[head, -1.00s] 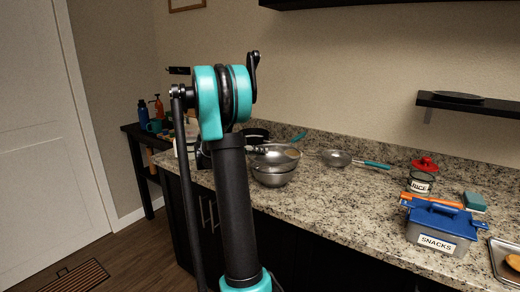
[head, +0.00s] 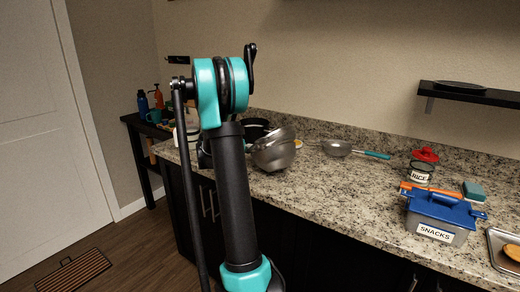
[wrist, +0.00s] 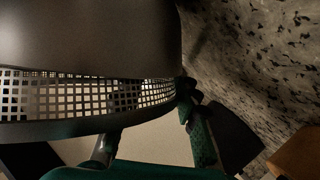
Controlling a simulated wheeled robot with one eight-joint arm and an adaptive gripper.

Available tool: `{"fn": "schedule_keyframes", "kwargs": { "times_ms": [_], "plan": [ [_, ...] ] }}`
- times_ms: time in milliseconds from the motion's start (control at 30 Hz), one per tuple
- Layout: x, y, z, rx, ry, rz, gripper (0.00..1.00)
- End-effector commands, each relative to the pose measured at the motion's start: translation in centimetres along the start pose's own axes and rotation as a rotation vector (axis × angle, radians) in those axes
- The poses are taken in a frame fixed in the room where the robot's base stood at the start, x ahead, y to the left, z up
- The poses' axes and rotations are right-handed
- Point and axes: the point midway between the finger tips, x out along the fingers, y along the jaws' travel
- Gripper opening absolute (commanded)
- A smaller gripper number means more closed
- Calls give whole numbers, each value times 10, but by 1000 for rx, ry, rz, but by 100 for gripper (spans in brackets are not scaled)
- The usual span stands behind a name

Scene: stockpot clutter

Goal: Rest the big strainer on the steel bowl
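The steel bowl (head: 272,158) is on the counter just right of my arm in the head view, with its rim sloping. A metal rounded form, likely the big strainer (head: 274,138), is tilted against or over its top; the exact contact is unclear. In the wrist view a perforated metal band (wrist: 70,95), likely the strainer, runs below a smooth dark metal surface. My gripper is behind my arm in the head view. In the wrist view dark green and black parts, likely its finger (wrist: 200,135), show beside the metal. Its grip is unclear.
A smaller strainer (head: 338,148) with a teal handle lies to the right. Further right are a rice jar (head: 420,171), a blue-lidded snacks box (head: 440,217), a sponge (head: 473,190) and a tray (head: 498,240). A dark pot (head: 255,128) stands behind the bowl. The mid-counter is clear.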

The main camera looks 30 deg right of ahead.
Motion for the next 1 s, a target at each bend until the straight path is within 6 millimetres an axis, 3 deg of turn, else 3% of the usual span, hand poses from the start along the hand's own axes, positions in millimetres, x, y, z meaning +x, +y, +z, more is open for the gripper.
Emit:
{"fn": "schedule_keyframes", "kwargs": {
  "times_ms": [33,133,667,767,1000],
  "plan": [
    [0,0,-1,-1,1,0,36],
    [0,0,-2,-2,4,-1,48],
    [-7,-1,-4,-6,10,-3,48],
    [-19,-1,-4,-6,10,-3,48],
    [-68,-2,-4,-7,11,-5,48]
  ]
}}
